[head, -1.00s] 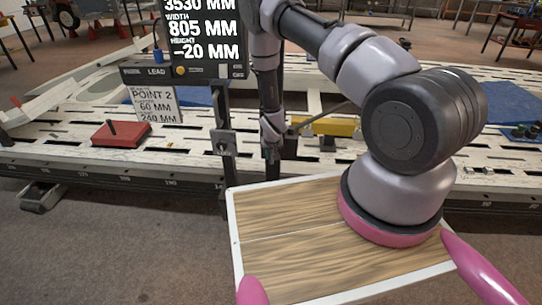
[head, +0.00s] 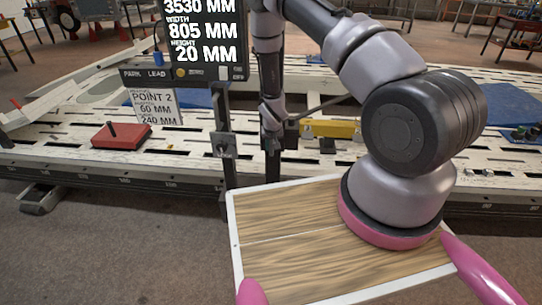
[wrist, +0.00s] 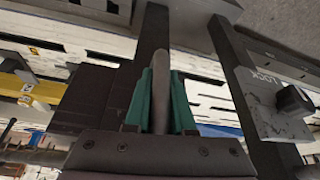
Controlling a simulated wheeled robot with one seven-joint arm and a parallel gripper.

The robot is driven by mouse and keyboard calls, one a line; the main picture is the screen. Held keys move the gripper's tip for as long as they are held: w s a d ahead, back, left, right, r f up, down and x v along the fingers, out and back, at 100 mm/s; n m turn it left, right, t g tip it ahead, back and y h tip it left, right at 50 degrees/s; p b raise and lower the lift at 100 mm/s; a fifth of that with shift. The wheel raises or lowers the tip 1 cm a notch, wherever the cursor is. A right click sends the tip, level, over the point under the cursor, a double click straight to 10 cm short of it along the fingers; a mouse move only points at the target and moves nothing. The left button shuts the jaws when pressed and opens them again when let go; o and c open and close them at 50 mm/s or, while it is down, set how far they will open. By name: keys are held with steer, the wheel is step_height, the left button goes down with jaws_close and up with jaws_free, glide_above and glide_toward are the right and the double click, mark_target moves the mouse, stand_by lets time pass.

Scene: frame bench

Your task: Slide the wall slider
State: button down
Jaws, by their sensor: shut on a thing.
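My gripper (head: 271,147) is at the dark uprights below the display panel, in front of the white bench. In the wrist view, my gripper's green fingers (wrist: 164,78) are shut on a grey rod-like handle (wrist: 160,65), one finger on each side. I take this handle to be the wall slider's; its lower end is hidden between the fingers. A dark block (wrist: 95,100) lies just left of the fingers. In the head view, the handle is too small and too covered to make out.
A metal lock plate (head: 223,145) with a black knob is left of my gripper; the wrist view shows it at right (wrist: 283,105). The display panel (head: 205,35) reads 20 mm height. A red block (head: 121,136) and yellow bar (head: 333,129) lie on the bench (head: 75,160).

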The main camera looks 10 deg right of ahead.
step_height(320, 180, up, 17)
steer(key=shift+r, duration=0.1)
stand_by(0.3)
steer(key=c, duration=0.8)
jaws_free()
steer(key=shift+o, duration=0.2)
steer(key=v, duration=1)
steer(key=shift+s+r, duration=0.2)
steer(key=shift+r, duration=0.05)
